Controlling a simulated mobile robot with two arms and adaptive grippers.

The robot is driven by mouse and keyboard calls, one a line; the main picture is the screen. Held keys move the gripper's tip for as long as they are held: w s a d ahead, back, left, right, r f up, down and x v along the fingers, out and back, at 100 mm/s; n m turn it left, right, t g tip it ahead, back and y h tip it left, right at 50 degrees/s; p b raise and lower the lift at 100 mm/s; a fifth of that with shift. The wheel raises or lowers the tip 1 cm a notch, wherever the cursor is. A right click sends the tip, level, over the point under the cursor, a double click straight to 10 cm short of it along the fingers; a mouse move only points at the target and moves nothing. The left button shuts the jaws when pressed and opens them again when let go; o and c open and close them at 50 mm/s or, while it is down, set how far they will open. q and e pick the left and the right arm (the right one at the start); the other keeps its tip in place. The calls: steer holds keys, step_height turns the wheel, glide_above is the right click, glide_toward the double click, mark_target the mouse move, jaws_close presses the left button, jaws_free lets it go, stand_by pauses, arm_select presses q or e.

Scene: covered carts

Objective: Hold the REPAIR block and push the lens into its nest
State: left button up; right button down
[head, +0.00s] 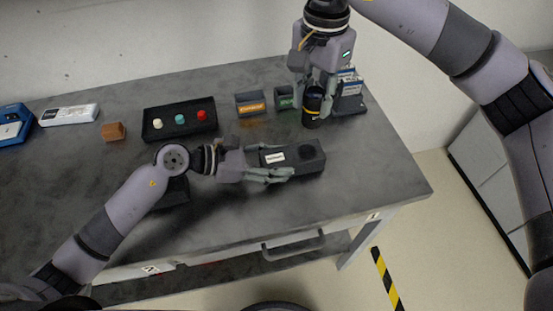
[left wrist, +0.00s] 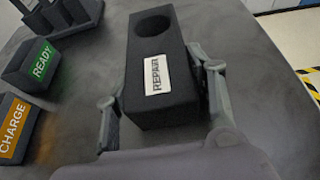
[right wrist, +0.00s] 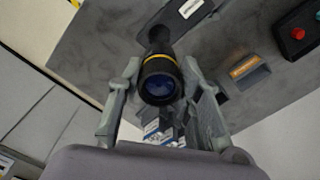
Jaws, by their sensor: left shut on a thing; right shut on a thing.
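The REPAIR block (head: 309,163) is dark, with a white label and a round hole, the nest, at one end. It shows close up in the left wrist view (left wrist: 162,75), where the nest (left wrist: 153,25) looks empty. My left gripper (head: 280,172) is shut on the block's sides near the labelled end. The lens (head: 312,105) is a black cylinder with a yellow ring. My right gripper (head: 320,92) is shut on it and holds it upright behind the block, apart from the nest. The lens's blue glass end (right wrist: 160,82) faces the right wrist camera.
A green READY holder (head: 286,98) and an orange CHARGE holder (head: 250,104) stand behind the block. A dark rack (head: 350,102) is right of the lens. The table's front right is clear.

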mark_target(308, 142)
step_height(308, 142, down, 3)
steer(key=m, duration=0.3)
steer(key=shift+r+m, duration=0.2)
steer(key=shift+m, duration=0.4)
step_height(308, 142, down, 10)
steer(key=shift+f, duration=0.1)
steer(key=shift+f, duration=0.1)
steer(key=c, duration=1.2)
jaws_free()
steer(key=shift+o, duration=0.2)
step_height(308, 142, up, 12)
steer(key=shift+r, duration=0.15)
